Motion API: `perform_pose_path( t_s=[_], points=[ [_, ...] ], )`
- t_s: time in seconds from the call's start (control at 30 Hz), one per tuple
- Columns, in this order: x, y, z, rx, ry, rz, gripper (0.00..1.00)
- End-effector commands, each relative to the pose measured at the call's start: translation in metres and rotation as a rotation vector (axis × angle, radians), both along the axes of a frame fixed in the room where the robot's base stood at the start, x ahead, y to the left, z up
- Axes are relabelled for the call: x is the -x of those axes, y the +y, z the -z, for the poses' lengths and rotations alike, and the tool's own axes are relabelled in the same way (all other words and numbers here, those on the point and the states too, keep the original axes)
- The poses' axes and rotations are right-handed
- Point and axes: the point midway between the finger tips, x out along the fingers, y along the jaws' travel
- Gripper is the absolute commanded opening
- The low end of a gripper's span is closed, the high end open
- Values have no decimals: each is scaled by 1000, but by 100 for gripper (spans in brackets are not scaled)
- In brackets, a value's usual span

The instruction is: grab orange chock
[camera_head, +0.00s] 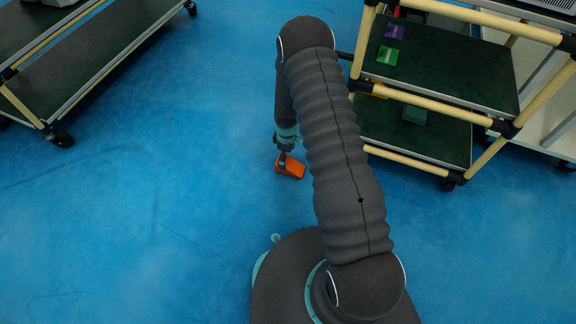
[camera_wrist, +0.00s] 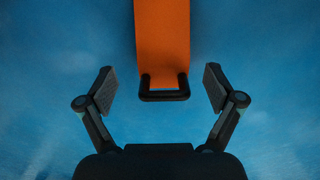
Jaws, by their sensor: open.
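The orange chock (camera_head: 290,168) lies on the blue floor, left of my arm in the head view. In the wrist view the orange chock (camera_wrist: 162,40) runs from the top edge down to a black handle (camera_wrist: 164,95) at its near end. My gripper (camera_wrist: 160,88) is open, with one finger on each side of the handle and clear gaps between. In the head view my gripper (camera_head: 283,158) is right at the chock, and its fingers are too small to make out. The far end of the chock is cut off in the wrist view.
A shelf cart (camera_head: 440,72) stands at the upper right, holding a purple block (camera_head: 395,31), a green block (camera_head: 387,55) and a dark green block (camera_head: 414,114). Another cart (camera_head: 90,65) stands at the upper left. The blue floor between and in front is clear.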

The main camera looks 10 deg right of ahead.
Motion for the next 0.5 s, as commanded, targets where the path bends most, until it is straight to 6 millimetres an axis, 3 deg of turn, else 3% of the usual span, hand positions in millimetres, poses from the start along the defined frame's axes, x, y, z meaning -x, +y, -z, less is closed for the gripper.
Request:
perform_pose_path(
  t_s=[0.3,0.5],
  points=[
    [4,3,43,2,1,0,92],
    [4,3,45,2,0,0,92]
  ],
)
